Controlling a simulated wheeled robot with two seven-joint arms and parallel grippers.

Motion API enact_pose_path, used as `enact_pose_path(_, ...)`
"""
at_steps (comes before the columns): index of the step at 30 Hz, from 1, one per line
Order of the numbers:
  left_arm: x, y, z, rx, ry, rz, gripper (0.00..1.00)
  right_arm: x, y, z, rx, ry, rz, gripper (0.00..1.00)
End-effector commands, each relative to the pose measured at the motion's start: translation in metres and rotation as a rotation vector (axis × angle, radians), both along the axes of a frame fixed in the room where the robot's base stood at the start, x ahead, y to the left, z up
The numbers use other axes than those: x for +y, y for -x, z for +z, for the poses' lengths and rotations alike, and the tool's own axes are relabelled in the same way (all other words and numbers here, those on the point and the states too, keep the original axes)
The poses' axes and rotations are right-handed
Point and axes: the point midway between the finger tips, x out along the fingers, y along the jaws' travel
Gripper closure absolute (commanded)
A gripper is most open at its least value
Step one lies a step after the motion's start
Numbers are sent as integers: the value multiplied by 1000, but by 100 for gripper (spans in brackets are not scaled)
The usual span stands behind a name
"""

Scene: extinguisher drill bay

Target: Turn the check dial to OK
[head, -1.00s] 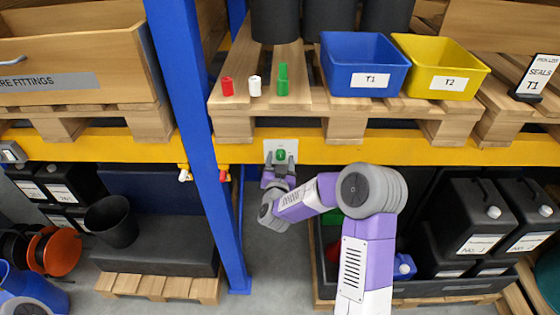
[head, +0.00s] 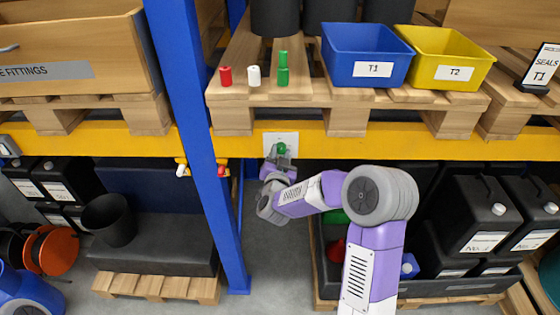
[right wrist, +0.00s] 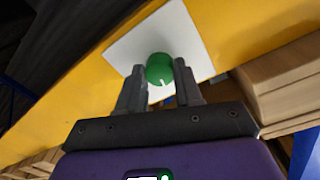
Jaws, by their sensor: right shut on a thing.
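The check dial is a round green knob (head: 281,148) on a white plate (head: 292,139) fixed to the yellow beam. In the right wrist view the green knob (right wrist: 159,63) sits between my two fingertips, with a short white mark on its lower edge, and the white plate (right wrist: 128,48) is behind it. My right gripper (head: 279,155) is shut on the knob, and its jaws (right wrist: 160,72) look turned relative to the plate's edges. Any lettering on the plate is too small or hidden to read. My left gripper is not in view.
The yellow beam (head: 365,146) runs under a shelf with a blue bin (head: 340,78), a yellow bin (head: 478,71) and small red, white and green pieces. A blue upright (head: 190,120) stands left of the dial. Black canisters (head: 475,215) stand below right.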

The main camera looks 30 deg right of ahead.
Motion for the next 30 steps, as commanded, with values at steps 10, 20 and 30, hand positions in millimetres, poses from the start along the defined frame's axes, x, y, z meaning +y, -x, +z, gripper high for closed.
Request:
enact_pose_path(10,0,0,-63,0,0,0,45,0,0,-5,-173,-279,0,96)
enact_pose_path(20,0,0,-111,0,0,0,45,0,0,-4,-334,-549,1,96)
enact_pose_path(30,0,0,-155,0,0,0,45,0,0,-2,-497,-825,2,96)
